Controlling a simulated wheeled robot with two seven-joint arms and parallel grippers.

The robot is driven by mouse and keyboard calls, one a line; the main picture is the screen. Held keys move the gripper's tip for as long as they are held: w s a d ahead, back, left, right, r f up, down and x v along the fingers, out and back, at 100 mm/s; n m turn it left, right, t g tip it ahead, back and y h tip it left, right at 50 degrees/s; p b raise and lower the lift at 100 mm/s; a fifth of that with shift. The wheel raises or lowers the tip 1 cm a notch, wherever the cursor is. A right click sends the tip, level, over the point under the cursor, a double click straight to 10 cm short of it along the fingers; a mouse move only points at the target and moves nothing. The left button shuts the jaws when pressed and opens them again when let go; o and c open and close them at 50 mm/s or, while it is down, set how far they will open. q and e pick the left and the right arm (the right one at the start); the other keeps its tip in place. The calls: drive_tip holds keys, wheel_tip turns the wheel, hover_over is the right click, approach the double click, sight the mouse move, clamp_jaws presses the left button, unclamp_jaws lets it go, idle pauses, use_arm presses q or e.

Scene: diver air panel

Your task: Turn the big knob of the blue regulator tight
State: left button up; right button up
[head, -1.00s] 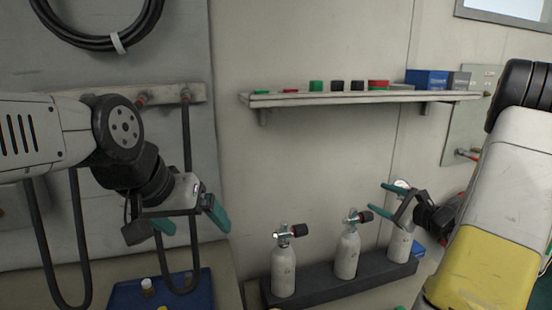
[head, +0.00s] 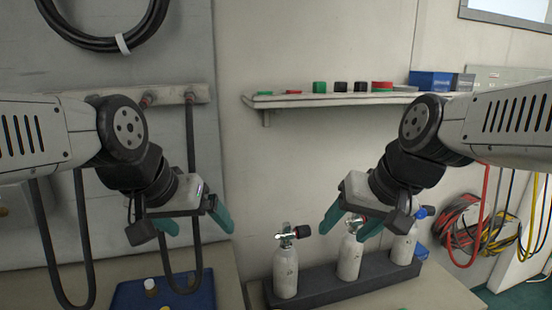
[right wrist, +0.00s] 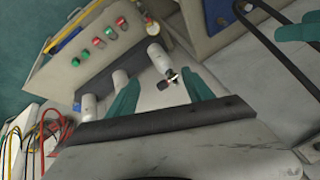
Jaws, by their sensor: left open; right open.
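Three pale cylinders stand in a dark rack (head: 318,288); the left one (head: 285,275) and the middle one (head: 349,258) show fully or in part. A small blue round part (head: 421,212) shows at the top of the right cylinder (head: 402,247); I cannot tell whether it is the blue regulator's big knob. My right gripper (head: 343,234) is open and empty, in front of the middle cylinder's top in this view. In the right wrist view, a dark valve knob (right wrist: 163,85) shows between its fingers, apart from them. My left gripper (head: 195,225) is open and empty at the left.
A wall shelf (head: 330,99) holds small red, green and black items and a blue box (head: 431,80). A blue tray (head: 130,295) lies at lower left. Coiled red and yellow hoses (head: 465,225) hang at right. A panel with coloured buttons (right wrist: 97,42) shows in the right wrist view.

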drive_tip(key=shift+d+r+n+t+h, duration=0.5)
drive_tip(key=shift+d+r+t, duration=0.05)
drive_tip(key=shift+d+t, duration=0.1)
drive_tip(key=m+t+h, duration=0.1)
drive_tip(key=t+h, duration=0.4)
drive_tip(key=t, duration=0.4)
hover_over(422, 216)
drive_tip(key=s+a, duration=0.4)
wheel_tip(422, 216, down, 14)
drive_tip(key=s+d+f+t+y, duration=0.2)
drive_tip(key=s+d+f+t, duration=0.15)
drive_tip(key=f, duration=0.35)
drive_tip(key=shift+g, duration=0.4)
drive_tip(key=w, duration=0.6)
drive_tip(key=shift+w+d+f, duration=0.1)
drive_tip(key=shift+w+d, duration=0.05)
drive_tip(key=shift+w, duration=0.25)
